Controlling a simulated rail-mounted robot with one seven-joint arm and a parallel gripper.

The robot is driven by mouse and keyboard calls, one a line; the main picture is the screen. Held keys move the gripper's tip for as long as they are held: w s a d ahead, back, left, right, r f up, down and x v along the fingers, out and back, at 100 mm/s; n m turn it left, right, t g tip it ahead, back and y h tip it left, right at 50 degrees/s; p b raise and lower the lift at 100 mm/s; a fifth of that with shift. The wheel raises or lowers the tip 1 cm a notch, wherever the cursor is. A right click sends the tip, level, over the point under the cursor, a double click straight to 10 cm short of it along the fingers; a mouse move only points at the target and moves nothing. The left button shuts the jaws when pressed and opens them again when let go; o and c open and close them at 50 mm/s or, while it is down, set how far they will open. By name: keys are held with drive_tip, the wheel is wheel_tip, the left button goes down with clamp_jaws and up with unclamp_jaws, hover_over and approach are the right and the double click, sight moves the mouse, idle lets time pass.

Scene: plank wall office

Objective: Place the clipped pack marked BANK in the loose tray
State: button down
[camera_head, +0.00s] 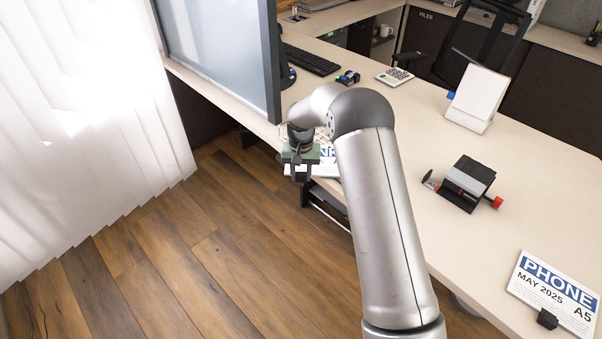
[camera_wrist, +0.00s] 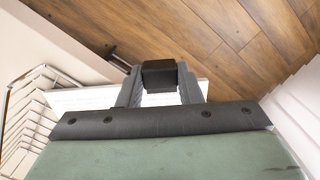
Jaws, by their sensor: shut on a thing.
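My gripper (camera_head: 299,190) hangs at the desk's left front edge, above the floor side. In the wrist view my gripper (camera_wrist: 160,75) is shut on the black clip (camera_wrist: 160,74) of a white paper pack (camera_wrist: 85,98). In the head view the pack (camera_head: 326,157) shows a blue band with white letters, partly hidden by my arm; they look like "PH", and I cannot read BANK.
Another clipped pack (camera_head: 556,290), marked PHONE MAY 2025 A5, lies at the right front of the desk. A black and grey device (camera_head: 466,182), a white stand (camera_head: 477,98), a calculator (camera_head: 395,76) and a keyboard (camera_head: 311,60) are on it. A partition (camera_head: 220,50) stands at left.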

drive_tip(key=c, duration=1)
unclamp_jaws()
wheel_tip(320, 180, up, 12)
drive_tip(key=f, duration=0.1)
drive_tip(key=s+d+r, duration=0.3)
drive_tip(key=s+r, duration=0.4)
drive_tip(key=s, duration=0.1)
drive_tip(key=shift+n+t, duration=0.4)
drive_tip(key=shift+n, duration=0.3)
drive_tip(key=s+d, duration=0.2)
drive_tip(key=s, duration=0.8)
drive_tip(key=s+d, duration=0.3)
drive_tip(key=s, duration=0.7)
drive_tip(key=s+d, duration=0.2)
drive_tip(key=s, duration=0.9)
drive_tip(key=shift+d+f, duration=0.15)
drive_tip(key=shift+d, duration=0.1)
